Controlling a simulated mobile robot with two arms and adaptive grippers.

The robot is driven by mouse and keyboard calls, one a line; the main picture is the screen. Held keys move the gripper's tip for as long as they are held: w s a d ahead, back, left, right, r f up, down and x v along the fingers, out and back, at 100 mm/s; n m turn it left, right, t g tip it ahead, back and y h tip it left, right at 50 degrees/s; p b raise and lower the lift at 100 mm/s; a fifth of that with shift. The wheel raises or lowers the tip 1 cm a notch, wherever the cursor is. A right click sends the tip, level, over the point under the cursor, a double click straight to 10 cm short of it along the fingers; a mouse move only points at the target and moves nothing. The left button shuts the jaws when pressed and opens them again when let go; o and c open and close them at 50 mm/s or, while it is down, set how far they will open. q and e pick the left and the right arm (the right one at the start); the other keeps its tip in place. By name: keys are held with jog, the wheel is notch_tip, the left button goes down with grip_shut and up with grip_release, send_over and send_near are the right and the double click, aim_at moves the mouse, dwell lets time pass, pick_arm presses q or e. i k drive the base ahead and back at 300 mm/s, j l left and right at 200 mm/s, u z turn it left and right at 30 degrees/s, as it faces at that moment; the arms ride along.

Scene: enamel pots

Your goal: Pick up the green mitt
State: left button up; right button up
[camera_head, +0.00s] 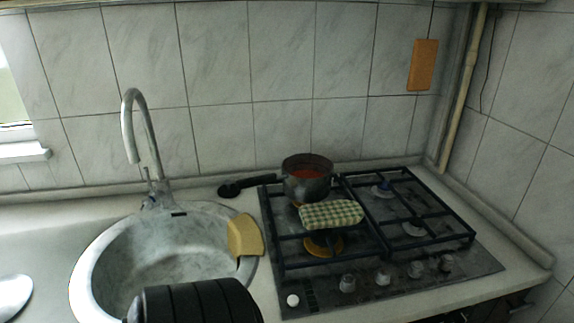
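The green mitt (332,213) is a green-and-cream checked pad lying on the hob's left grate, just in front of the pot. It lies roughly crosswise. Neither gripper's fingers show in the head view. A black ribbed part at the bottom left of centre looks like part of my own arm, and no fingertips show on it.
A dark pot (307,178) with red contents stands behind the mitt, its handle (245,185) pointing left. The gas hob (440,262) has knobs along its front. A round sink (110,255) with a tall tap (130,125) and a yellow block (245,236) lies left.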

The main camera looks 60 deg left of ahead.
aim_at(336, 213)
jog(key=u, duration=1.7)
